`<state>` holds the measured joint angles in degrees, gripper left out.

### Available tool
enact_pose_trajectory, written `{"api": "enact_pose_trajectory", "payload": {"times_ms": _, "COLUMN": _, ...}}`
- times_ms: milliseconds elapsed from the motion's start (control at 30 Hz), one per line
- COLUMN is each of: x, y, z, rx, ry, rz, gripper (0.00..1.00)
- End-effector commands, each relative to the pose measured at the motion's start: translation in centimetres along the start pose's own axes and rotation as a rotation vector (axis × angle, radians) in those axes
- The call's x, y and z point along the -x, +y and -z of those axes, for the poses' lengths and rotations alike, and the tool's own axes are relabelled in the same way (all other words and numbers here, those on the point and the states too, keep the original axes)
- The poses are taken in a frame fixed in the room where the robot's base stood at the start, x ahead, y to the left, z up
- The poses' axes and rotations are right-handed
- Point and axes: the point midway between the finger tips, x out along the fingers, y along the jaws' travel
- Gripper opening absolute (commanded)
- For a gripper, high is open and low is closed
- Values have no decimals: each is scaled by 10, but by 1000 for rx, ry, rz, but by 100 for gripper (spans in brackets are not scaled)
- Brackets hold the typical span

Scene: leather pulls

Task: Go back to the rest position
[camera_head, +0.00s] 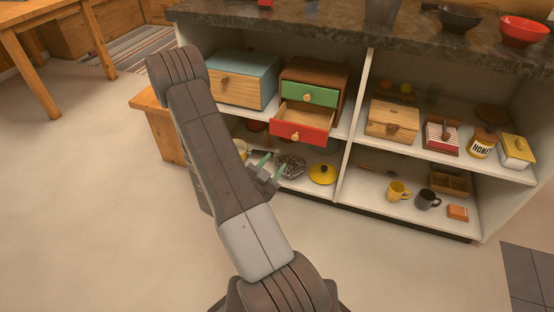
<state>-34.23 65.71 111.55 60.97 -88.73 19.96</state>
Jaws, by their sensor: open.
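My arm rises from the bottom of the view and bends at the upper left, in front of the shelf unit. My gripper (272,168) shows partly behind the arm, near the lower left shelf, with greenish fingertips apart and nothing seen between them. Behind it, a small two-drawer cabinet has a green drawer (309,94) that looks shut and a red drawer (300,124) pulled out, its visible inside empty. A blue box with a wooden front drawer (232,88) stands to its left, and that drawer looks shut.
The shelf unit (344,160) holds a wooden box (392,121), a honey jar (482,143), a yellow mug (398,191) and a dark mug (427,199). A yellow lid (322,174) lies near my gripper. A wooden table (50,14) stands upper left. The floor at left is clear.

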Motion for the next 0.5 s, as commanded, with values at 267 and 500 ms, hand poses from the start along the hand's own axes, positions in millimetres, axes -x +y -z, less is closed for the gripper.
{"api": "enact_pose_trajectory", "payload": {"times_ms": 267, "x": 1, "y": 0, "z": 0, "rx": 0, "ry": 0, "rz": 0, "gripper": 42}}
{"api": "enact_pose_trajectory", "payload": {"times_ms": 500, "x": -9, "y": 1, "z": 0, "rx": 0, "ry": 1, "rz": -3, "gripper": 42}}
